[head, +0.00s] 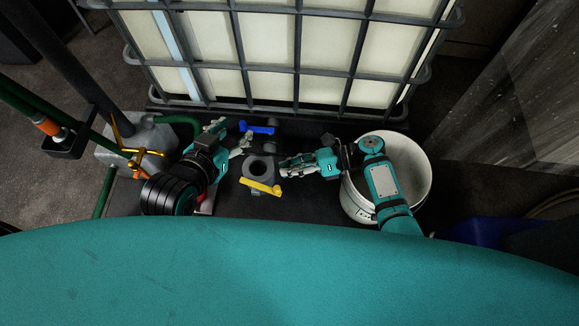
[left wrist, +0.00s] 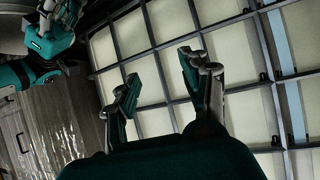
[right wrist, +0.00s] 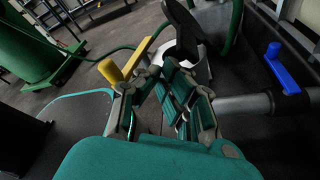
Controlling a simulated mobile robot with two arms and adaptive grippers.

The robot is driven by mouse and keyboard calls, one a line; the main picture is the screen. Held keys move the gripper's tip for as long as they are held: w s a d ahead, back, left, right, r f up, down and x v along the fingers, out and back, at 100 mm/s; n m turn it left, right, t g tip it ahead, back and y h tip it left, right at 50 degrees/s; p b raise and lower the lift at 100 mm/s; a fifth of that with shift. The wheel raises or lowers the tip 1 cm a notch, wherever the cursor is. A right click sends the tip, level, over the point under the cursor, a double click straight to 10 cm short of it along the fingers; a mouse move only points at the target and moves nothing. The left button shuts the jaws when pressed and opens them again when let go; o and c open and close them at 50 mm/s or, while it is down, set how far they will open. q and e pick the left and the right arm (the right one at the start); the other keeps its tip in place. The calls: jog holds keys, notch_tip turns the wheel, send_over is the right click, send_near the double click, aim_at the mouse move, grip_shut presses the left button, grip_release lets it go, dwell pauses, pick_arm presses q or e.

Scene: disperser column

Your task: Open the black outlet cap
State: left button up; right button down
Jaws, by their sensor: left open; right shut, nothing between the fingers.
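The outlet valve is in the middle of the head view, in front of the tank, with a grey ring-shaped body (head: 249,171), a blue handle (head: 257,130) and a yellow handle (head: 261,187). I cannot clearly pick out the black outlet cap; a flat black piece (right wrist: 181,27) beyond the fingers in the right wrist view may be it or something else. My left gripper (head: 232,137) is open and empty, left of the valve. My right gripper (head: 283,167) is shut and empty, close to the ring's right side. Its fingers hide part of the valve in the right wrist view.
The caged white tank (head: 265,40) stands behind the valve. A white bucket (head: 417,160) is under my right arm. Orange-yellow handles (head: 146,155) and a green pipe (head: 105,190) stand at the left. The dark platform (head: 300,205) has little free room around the valve.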

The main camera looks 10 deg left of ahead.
pick_arm(q)
jog(key=s+a+f+g+y+p, duration=0.1)
jog(key=s+a+f+g+p, duration=0.1)
jog(key=s+g, duration=0.2)
jog(key=s+a+f+g+y+p, duration=0.1)
jog(key=s+a+f+g+p, duration=0.1)
jog(key=s, duration=0.7)
jog(key=shift+a+f+n+g, duration=0.4)
jog(key=shift+a+f+g, duration=0.25)
jog(key=shift+g, duration=0.25)
pick_arm(e)
jog(key=shift+w+r+m+g+y, duration=0.2)
jog(key=shift+w+r+m+g, duration=0.2)
jog(key=shift+w+r+m, duration=0.25)
jog(key=shift+w+r+m+g+y, duration=0.2)
jog(key=shift+w+r+m+g, duration=0.25)
jog(key=shift+r+m, duration=0.4)
jog(key=shift+w+f, duration=0.1)
jog(key=shift+w, duration=0.05)
jog(key=shift+d, duration=0.1)
jog(key=v, duration=1.1)
jog(key=shift+d, duration=0.35)
jog(key=shift+w, duration=0.1)
